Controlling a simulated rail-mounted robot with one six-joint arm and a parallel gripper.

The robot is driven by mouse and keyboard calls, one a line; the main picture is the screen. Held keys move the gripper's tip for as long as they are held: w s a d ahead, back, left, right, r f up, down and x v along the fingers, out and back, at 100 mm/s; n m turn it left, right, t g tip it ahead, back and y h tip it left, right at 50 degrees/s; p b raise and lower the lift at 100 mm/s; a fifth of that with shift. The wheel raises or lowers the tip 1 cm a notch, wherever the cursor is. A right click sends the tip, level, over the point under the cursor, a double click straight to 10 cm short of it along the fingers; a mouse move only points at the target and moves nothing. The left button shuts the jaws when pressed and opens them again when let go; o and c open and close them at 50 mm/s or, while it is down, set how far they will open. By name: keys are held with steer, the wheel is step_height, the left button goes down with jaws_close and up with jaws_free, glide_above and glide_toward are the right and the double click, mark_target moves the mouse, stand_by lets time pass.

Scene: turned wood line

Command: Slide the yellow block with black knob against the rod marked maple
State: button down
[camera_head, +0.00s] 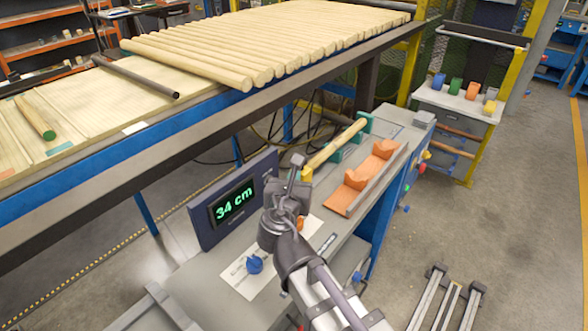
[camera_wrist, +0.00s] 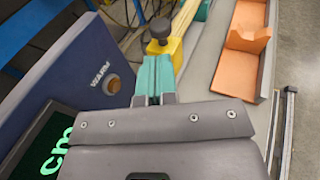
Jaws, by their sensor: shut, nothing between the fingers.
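A wooden rod (camera_head: 337,143) lies in teal supports (camera_head: 365,122) on the grey bench; no maple marking is readable. The yellow block (camera_wrist: 174,50) with its black knob (camera_wrist: 160,31) stands near the rod's near end in the wrist view. Whether block and rod touch cannot be told. In the head view my arm partly hides the block, and the knob (camera_head: 298,160) shows just beyond my gripper. My gripper (camera_wrist: 154,72) is shut and empty, its teal fingers together, on the near side of the block. Contact with the block cannot be told.
A dark blue panel (camera_head: 205,222) reading 34 cm stands left of my gripper. An orange cradle (camera_head: 355,180) lies right of the rod. A blue knob (camera_head: 254,264) sits on the near bench. A long table (camera_head: 165,108) with many rods runs behind.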

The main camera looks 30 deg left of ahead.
steer(key=v, duration=0.8)
steer(key=shift+p, duration=0.4)
steer(key=shift+d, duration=0.1)
